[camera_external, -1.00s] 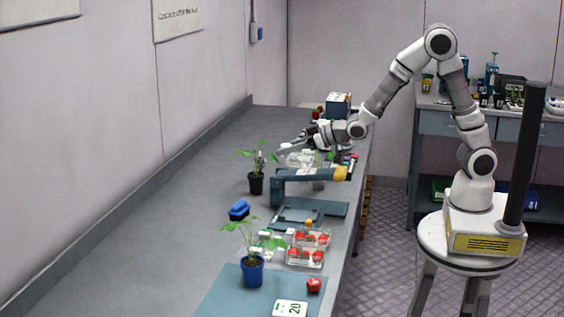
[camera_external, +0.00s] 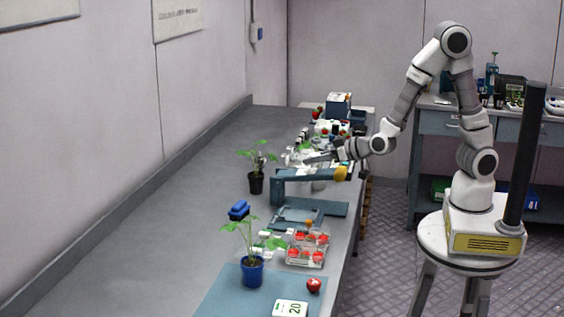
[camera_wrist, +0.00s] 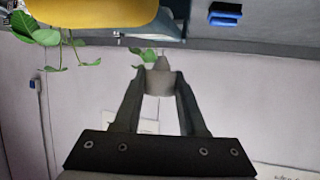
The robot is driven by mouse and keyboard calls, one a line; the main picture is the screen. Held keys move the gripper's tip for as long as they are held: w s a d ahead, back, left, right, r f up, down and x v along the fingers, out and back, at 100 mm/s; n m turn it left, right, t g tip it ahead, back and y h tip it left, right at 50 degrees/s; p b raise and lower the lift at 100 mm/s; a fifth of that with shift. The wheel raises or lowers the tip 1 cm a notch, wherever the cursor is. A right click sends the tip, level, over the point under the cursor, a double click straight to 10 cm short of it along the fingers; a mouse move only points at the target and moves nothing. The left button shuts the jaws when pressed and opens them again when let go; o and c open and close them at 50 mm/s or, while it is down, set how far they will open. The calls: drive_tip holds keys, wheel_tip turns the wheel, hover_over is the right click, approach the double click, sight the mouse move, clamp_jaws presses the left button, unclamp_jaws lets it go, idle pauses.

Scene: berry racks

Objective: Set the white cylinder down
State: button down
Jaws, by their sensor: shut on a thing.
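My gripper (camera_wrist: 158,88) is shut on the white cylinder (camera_wrist: 158,82), which shows pale grey between the two fingertips in the wrist view. A narrower tip rises beyond the fingers. In the external view my gripper (camera_external: 306,158) is over the far half of the bench, just behind the blue stand with the yellow end (camera_external: 310,174). The held cylinder is too small and cluttered to make out there. The stand's yellow end (camera_wrist: 90,12) looms large and close at the top left of the wrist view.
A black-potted plant (camera_external: 256,183) stands left of the stand. Clear boxes of red berries (camera_external: 307,250), a blue-potted plant (camera_external: 252,272) and a blue block (camera_external: 239,210) are nearer the front. Racks and a blue box (camera_external: 339,104) crowd the far end. The bench's left side is clear.

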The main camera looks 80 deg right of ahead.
drive_tip(key=d+m+g+h+b, duration=0.1)
drive_tip(key=d+m+h+b, duration=0.2)
drive_tip(key=d, duration=2.2)
drive_tip(key=s+d+f+m+g+h+b, duration=0.1)
drive_tip(key=s+d+b, duration=0.1)
drive_tip(key=s+d, duration=0.7)
drive_tip(key=s+d+f+m+g+h+b, duration=0.1)
drive_tip(key=s+d+f+b, duration=0.1)
drive_tip(key=s+d, duration=0.7)
drive_tip(key=d+b, duration=0.1)
drive_tip(key=d, duration=0.5)
drive_tip(key=shift+f, duration=0.15)
